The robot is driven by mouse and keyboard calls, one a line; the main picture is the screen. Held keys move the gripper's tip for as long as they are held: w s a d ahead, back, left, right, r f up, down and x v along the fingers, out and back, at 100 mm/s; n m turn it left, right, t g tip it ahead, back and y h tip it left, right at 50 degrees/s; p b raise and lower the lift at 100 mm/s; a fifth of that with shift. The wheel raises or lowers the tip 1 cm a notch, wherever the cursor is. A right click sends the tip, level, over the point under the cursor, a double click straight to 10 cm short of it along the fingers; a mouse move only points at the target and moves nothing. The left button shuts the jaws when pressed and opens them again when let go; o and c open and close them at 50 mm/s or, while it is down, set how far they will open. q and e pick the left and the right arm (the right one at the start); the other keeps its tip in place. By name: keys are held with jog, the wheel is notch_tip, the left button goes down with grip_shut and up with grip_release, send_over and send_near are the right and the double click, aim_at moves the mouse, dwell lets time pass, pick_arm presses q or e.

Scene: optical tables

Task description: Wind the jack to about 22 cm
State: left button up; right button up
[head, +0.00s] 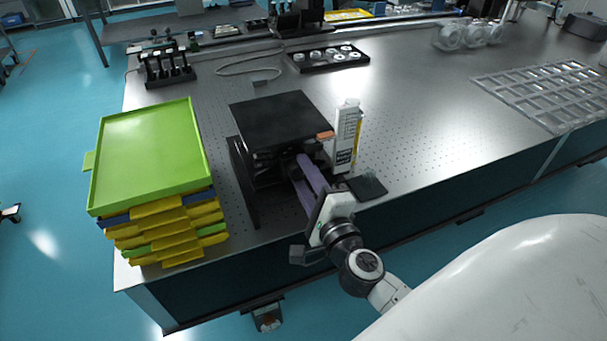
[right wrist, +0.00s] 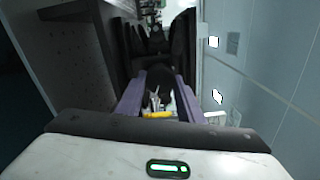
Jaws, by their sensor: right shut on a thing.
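The jack is a black lab jack with a flat square top plate (head: 280,118), raised above its base on the table near the front edge. A white upright scale (head: 346,138) stands at its right, with an orange marker (head: 325,135) beside the jack's top; its figures are too small to read. My right gripper (head: 303,168), with purple fingers, is shut on the jack's dark knob at the front. In the right wrist view the knob (right wrist: 158,78) sits between the fingers. My left gripper is not in view.
A stack of green, yellow and blue trays (head: 150,160) stands close left of the jack. A small black pad (head: 367,187) lies to the right. Behind are a black tray of round parts (head: 325,68) and a dark rack (head: 166,80). The table's middle right is clear.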

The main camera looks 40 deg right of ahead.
jog(key=m, duration=0.6)
jog(key=shift+f, duration=0.15)
jog(key=shift+m, duration=0.3)
jog(key=o, duration=1.1)
jog(key=shift+s+a, duration=0.1)
jog(key=b+v, duration=0.3)
jog(key=v, duration=0.7)
jog(key=shift+a, duration=0.1)
